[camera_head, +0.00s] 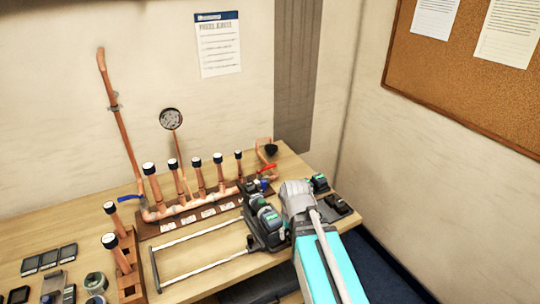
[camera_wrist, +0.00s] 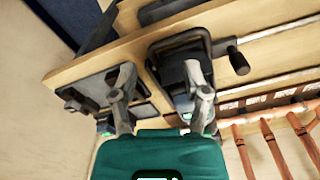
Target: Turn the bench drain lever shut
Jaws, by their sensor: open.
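The copper manifold (camera_head: 195,204) stands on the wooden bench in the head view, with several dark-capped copper risers. A red lever (camera_head: 267,168) shows at its right end and a blue lever (camera_head: 129,198) at its left end; I cannot tell from labels which is the drain lever. My gripper (camera_wrist: 159,66) is open in the wrist view, its two grey fingers apart with nothing held between them. It is over the bench's right part, near black equipment. In the head view my arm hides its fingers. No lever shows clearly in the wrist view.
Black-and-green units (camera_head: 265,218) crowd the right end. A pressure gauge (camera_head: 171,119) rises behind. Cups and dark flat items (camera_head: 48,259) lie at left. A wall stands close on the right.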

